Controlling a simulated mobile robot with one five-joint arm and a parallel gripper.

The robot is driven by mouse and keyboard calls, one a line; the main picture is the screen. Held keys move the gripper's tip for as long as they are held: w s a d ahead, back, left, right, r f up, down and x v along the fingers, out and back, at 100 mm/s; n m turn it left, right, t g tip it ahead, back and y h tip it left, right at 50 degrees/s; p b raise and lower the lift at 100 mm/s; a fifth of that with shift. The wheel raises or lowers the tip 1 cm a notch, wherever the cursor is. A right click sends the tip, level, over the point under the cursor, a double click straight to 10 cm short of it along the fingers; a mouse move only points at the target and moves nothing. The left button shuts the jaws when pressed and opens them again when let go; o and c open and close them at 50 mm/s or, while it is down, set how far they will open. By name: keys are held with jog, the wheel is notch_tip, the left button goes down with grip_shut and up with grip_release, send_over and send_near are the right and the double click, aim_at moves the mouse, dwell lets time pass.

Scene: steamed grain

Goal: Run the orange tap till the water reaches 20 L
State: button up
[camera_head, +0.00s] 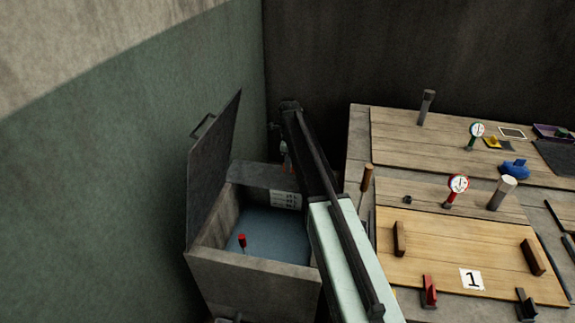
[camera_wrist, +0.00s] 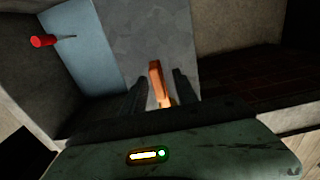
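A grey tank (camera_head: 253,278) with its lid (camera_head: 213,165) standing open holds flat blue water (camera_head: 270,228). A white scale plate (camera_head: 285,199) with dark marks is on its inner wall; the marks are too small to read. In the wrist view the orange tap handle (camera_wrist: 156,80) stands between the two dark fingers of my gripper (camera_wrist: 157,82). The fingers are apart, with a gap visible on each side of the handle. In the head view my arm covers most of the tap area. The water also shows in the wrist view (camera_wrist: 92,60).
A red-handled tool (camera_head: 242,240) pokes up in the tank near its front left. A wooden bench (camera_head: 455,230) with gauges, a board marked 1 and red and black levers stands at the right. A green and grey wall closes the left side.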

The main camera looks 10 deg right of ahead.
notch_tip(320, 180, up, 8)
jog(key=p, duration=0.8)
jog(key=shift+f, duration=0.1)
